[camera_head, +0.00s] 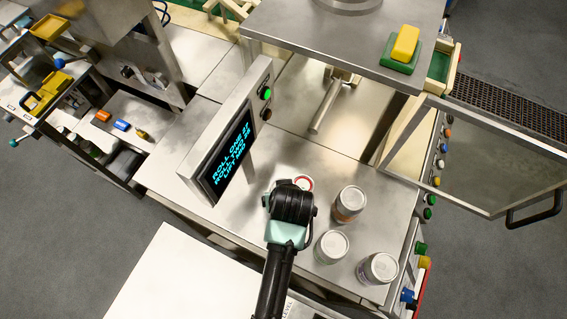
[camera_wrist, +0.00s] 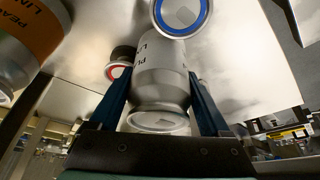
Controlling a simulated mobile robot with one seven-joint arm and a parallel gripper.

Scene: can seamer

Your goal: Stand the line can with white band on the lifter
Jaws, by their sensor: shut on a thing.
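My gripper (camera_head: 291,205) reaches down over the steel worktop. In the wrist view its two dark blue fingers (camera_wrist: 160,95) are shut on the line can with white band (camera_wrist: 163,68), one finger on each side. The can's round metal end (camera_wrist: 158,121) faces the wrist camera, and dark lettering shows on its pale band. In the head view the held can is hidden behind my gripper and wrist. I cannot make out the lifter clearly in either view.
A can with orange band (camera_head: 349,203) and two more cans, one pale (camera_head: 331,246) and one at the front (camera_head: 378,268), stand right of my gripper. A red-ringed piece (camera_head: 303,183) lies close by. The screen panel (camera_head: 226,148) stands left; a hinged guard (camera_head: 480,150) is right.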

